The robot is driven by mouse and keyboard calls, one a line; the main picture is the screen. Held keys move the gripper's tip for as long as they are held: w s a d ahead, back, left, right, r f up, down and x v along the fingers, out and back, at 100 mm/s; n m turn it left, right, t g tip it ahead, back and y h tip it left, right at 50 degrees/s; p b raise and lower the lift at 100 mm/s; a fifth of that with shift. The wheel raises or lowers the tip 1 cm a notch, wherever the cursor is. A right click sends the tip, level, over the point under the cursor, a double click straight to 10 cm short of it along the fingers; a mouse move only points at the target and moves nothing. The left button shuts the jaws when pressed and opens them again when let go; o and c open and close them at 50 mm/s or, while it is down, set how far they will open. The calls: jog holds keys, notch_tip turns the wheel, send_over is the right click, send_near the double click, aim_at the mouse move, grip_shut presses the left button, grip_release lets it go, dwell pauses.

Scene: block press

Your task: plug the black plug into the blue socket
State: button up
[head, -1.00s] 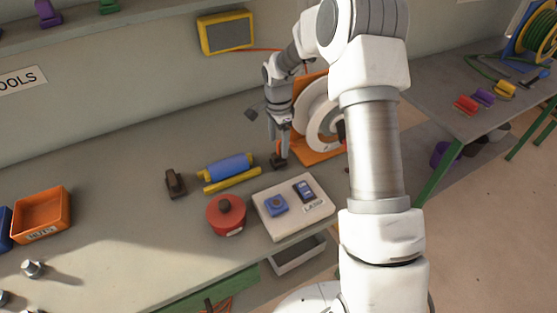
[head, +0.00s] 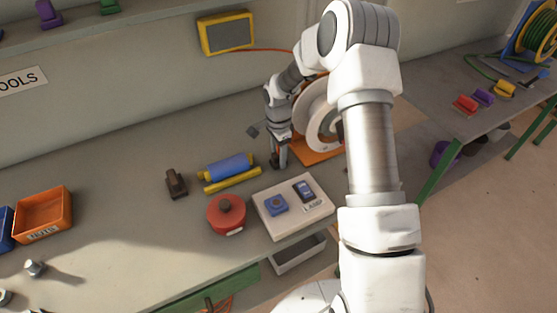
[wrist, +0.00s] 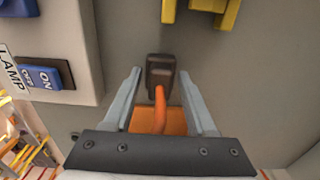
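The black plug (wrist: 160,72) lies on the bench in the wrist view, with a thick orange cord (wrist: 160,112) running from it toward my gripper. My gripper (wrist: 160,75) is open, one finger on each side of the plug, with gaps showing on both sides. In the head view my gripper (head: 279,165) is low over the bench, just behind the white panel (head: 312,219); the plug is mostly hidden there. The blue socket (head: 276,204) is on the left part of that panel, with nothing in it.
The panel's LAMP switch (head: 304,190) sits right of the socket. A red round pot (head: 226,214), a blue roller with yellow ends (head: 226,167) and a dark brown block (head: 176,184) stand to the left. A cable reel (head: 318,115) stands behind my gripper.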

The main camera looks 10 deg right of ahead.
aim_at(278, 154)
grip_shut()
notch_tip(278, 154, up, 10)
jog(key=shift+f, duration=0.15)
jog(key=shift+r, duration=0.2)
jog(key=shift+s, duration=0.1)
dwell(0.4)
